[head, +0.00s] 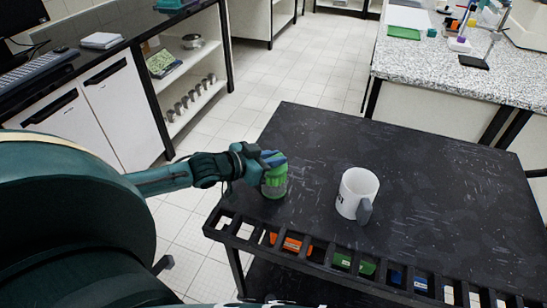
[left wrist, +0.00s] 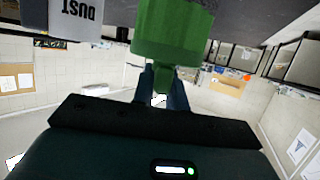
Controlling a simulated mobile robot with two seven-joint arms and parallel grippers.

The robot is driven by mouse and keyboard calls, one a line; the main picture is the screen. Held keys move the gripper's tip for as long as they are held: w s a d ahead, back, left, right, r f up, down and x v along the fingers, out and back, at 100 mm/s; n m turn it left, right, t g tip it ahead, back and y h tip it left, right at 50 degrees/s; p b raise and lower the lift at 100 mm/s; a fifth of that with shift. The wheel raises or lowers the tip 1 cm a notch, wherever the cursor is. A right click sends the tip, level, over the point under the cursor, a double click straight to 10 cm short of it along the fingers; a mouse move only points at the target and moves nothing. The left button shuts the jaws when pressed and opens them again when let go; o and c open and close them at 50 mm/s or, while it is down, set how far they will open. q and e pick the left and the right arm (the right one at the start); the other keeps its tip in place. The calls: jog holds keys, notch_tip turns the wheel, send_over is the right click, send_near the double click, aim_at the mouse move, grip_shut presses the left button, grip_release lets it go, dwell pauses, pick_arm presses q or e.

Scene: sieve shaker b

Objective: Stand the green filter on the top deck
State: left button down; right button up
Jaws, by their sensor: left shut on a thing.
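The green filter (head: 274,184) is upright at the left part of the cart's dark top deck (head: 420,190). My left gripper (head: 270,160) reaches in from the left and is shut on its upper part. In the left wrist view the green filter (left wrist: 172,32) fills the top middle, between the blue fingers of my left gripper (left wrist: 162,85). I cannot tell whether its base touches the deck or hangs just above it. My right gripper is in neither view.
A white mug (head: 353,191) with a grey handle stands on the deck to the right of the filter; its "DUST" label (left wrist: 76,10) shows upside down in the left wrist view. A slotted rail (head: 330,262) runs along the near edge. The deck's far and right parts are clear.

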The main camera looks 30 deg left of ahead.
pick_arm(q)
jog(key=c, duration=1.8)
grip_release()
jog(key=shift+f, duration=0.1)
jog(key=o, duration=0.4)
jog(key=p+v, duration=0.2)
jog(key=v, duration=1)
jog(key=shift+p, duration=0.3)
